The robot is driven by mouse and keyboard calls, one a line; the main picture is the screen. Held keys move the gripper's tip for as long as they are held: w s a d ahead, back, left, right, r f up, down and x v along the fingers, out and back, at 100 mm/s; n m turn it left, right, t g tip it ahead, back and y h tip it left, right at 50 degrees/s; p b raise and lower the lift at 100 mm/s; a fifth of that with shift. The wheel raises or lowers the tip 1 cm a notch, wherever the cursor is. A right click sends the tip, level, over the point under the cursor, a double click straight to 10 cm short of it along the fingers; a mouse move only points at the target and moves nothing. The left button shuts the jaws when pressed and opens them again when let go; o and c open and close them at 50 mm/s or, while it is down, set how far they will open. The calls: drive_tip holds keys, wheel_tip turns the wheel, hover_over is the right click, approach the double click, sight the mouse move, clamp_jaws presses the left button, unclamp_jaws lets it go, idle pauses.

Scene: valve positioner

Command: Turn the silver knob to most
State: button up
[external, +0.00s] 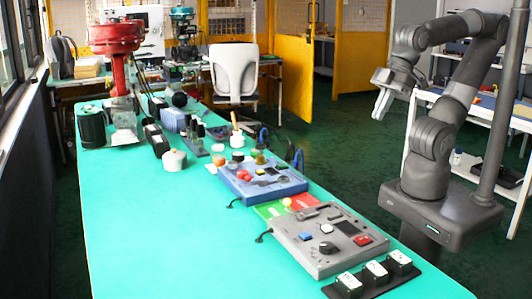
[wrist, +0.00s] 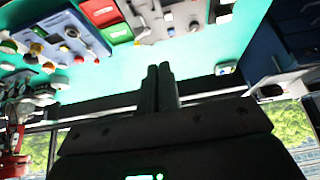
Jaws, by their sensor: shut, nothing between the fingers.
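A grey control panel (external: 300,262) lies on the green table. A small silver-looking knob (external: 326,228) sits near its middle, with a dark knob (external: 326,247) beside it; I cannot tell for sure which is the task's knob, nor read its setting. My gripper (external: 379,110) is raised in the air right of the table, well apart from the panel. In the wrist view its two fingers (wrist: 160,72) are together, with nothing between them. The grey panel is cut off at the top of the wrist view (wrist: 148,32), and its knobs are blurred there.
A blue panel (external: 243,187) with buttons lies behind the grey one, with red and green pads between. A dark strip with white-topped blocks (external: 375,269) lies at the table's near right end. A red machine (external: 118,40) stands farther back. The table's left side is clear.

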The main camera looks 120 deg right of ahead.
drive_tip(key=shift+o, duration=0.8)
drive_tip(key=shift+w+d+r, duration=0.1)
drive_tip(key=shift+w, duration=0.05)
drive_tip(key=o, duration=0.9)
drive_tip(key=w+d+r+n+g+h, duration=0.1)
drive_tip(key=w+d+r+n+g, duration=0.1)
drive_tip(key=w+d, duration=0.5)
drive_tip(key=w, duration=0.4)
drive_tip(key=shift+w+d+h, duration=0.15)
drive_tip(key=shift+d+h, duration=0.15)
drive_tip(key=shift+d, duration=0.05)
drive_tip(key=shift+o, duration=0.2)
drive_tip(key=w+d+f+n+g, duration=0.1)
drive_tip(key=w+d+f, duration=0.1)
drive_tip(key=w+d, duration=0.5)
drive_tip(key=shift+w+d+n+g, duration=0.3)
drive_tip(key=shift+w+d+n, duration=0.1)
drive_tip(key=shift+d, duration=0.85)
drive_tip(key=n+g+y, duration=0.2)
drive_tip(key=n, duration=0.1)
hover_over(232, 163)
wheel_tip(232, 163, down, 17)
wheel_tip(232, 163, down, 10)
drive_tip(key=shift+d+r, duration=0.1)
drive_tip(key=shift+r, duration=0.1)
drive_tip(key=c, duration=1)
